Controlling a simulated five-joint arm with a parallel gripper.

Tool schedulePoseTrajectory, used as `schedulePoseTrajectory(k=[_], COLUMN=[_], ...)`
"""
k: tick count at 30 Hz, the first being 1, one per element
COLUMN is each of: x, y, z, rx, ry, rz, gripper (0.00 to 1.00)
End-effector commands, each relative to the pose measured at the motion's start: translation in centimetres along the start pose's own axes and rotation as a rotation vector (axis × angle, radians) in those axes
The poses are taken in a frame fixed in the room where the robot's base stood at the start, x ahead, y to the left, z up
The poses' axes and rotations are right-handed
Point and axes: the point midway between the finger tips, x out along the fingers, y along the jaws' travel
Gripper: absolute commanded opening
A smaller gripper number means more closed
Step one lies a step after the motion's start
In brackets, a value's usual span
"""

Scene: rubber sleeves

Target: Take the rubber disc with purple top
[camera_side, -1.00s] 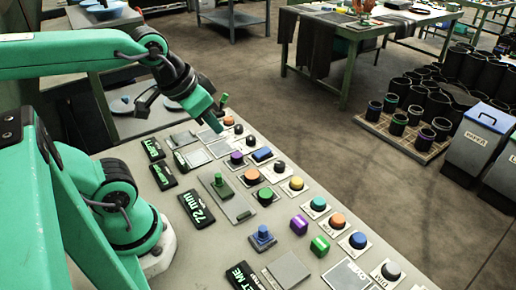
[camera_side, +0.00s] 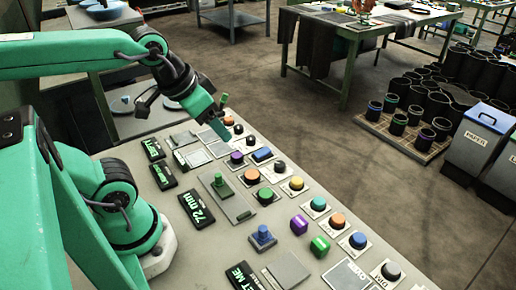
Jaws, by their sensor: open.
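The rubber disc with purple top (camera_side: 236,156) sits on a pale plate on the grey bench, toward the far end of the rows of coloured pieces. My gripper (camera_side: 222,132) points down just beyond it, slightly to its left in the picture, above the bench and apart from the disc. The jaws are open, with nothing seen between them; the gap is hard to make out from this side.
A green upright piece (camera_side: 220,183) stands nearer. Black labels (camera_side: 196,206) line the bench's left side.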

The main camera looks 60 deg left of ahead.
Motion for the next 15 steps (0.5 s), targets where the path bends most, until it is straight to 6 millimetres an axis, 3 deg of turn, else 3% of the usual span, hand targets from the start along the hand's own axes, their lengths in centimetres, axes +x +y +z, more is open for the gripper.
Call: schedulePoseTrajectory(k=[15], x=[1.1], y=[-0.8], z=[-1.1], rx=[0.025], ry=[-0.045], rz=[-0.014], gripper=[0.62])
